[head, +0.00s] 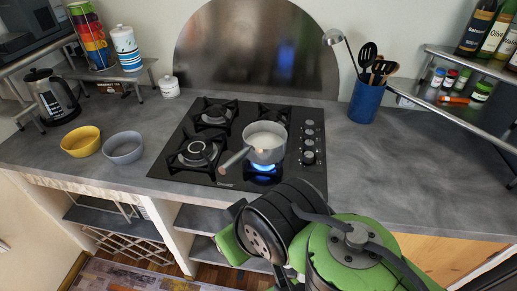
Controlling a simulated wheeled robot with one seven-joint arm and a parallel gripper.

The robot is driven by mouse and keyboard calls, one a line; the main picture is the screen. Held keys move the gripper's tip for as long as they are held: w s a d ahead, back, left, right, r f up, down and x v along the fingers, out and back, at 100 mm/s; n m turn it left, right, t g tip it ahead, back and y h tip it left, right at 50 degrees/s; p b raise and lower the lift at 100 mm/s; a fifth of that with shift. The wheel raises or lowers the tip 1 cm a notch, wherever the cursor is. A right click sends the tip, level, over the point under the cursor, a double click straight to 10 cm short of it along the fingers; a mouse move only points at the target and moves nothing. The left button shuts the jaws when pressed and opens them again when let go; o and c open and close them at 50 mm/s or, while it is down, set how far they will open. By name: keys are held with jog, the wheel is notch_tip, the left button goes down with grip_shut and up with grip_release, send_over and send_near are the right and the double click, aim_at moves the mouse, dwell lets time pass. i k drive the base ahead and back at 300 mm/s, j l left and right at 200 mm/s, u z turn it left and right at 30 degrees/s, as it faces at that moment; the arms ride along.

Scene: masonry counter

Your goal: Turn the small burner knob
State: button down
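A black gas hob (230,180) is set into the grey counter. Its control knobs (308,157) stand in a column along the right side; several show. Which one belongs to the small burner cannot be told, and their turn positions are too small to read. A white saucepan (266,140) with its handle toward the lower left sits over the front right burner. A blue flame (263,167) burns under it. The other visible burners, such as the front left one (197,152), show no flame. My green and black arm is at the bottom, below the hob; my gripper's fingers do not show.
A blue utensil crock (365,103) stands right of the hob. Yellow (81,141) and grey (123,148) bowls and a kettle (53,97) stand left. A steel shelf (457,108) holds jars at right. The counter right of the knobs is clear.

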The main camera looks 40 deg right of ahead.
aim_at(309, 156)
jog(key=z, duration=1.6)
